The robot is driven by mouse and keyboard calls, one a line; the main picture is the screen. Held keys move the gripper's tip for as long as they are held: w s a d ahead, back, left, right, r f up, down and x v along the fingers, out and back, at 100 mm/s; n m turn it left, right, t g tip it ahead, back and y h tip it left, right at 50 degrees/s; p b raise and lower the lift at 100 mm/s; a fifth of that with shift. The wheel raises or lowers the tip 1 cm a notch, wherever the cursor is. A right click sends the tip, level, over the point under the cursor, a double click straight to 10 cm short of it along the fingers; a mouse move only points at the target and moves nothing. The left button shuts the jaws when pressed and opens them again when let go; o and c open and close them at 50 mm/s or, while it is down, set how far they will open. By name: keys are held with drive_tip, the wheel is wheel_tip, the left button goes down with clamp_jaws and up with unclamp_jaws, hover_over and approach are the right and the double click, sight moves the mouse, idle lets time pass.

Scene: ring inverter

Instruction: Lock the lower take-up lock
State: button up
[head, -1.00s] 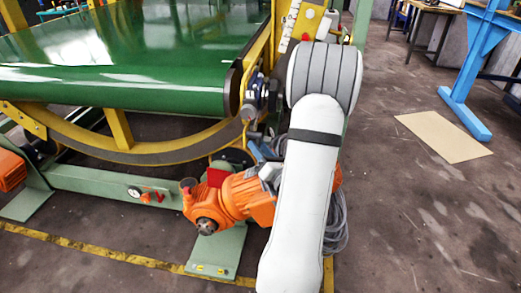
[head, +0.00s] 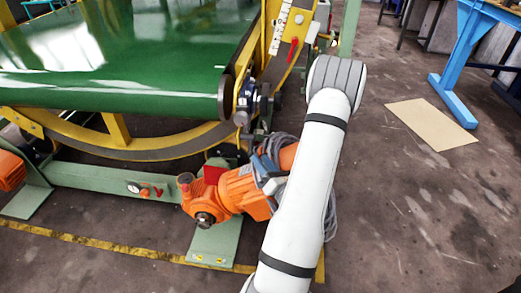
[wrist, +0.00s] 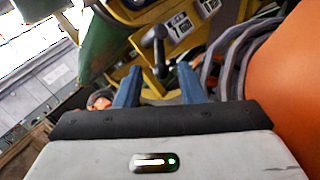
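In the wrist view my gripper (wrist: 159,88) is open, its two blue fingers apart with nothing held between them. A dark grey lever-like handle (wrist: 158,48) stands just beyond the fingertips, roughly centred on the gap, in front of a yellow frame plate with white labels (wrist: 180,26). It may be the lower take-up lock; I cannot tell its lock state. In the head view my gripper (head: 268,165) is low beside the orange motor, partly hidden by my arm. A red handle (head: 293,49) shows higher on the yellow frame.
The orange motor (head: 232,193) is close to my gripper, with its orange side (wrist: 284,75) filling the right of the wrist view. Grey cables (wrist: 225,55) loop beside the fingers. The green belt drum (head: 120,98) is at left.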

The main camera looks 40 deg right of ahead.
drive_tip(key=shift+s+f, duration=0.15)
drive_tip(key=shift+s, duration=0.45)
drive_tip(key=shift+s+a+f, duration=0.15)
drive_tip(key=shift+s, duration=0.55)
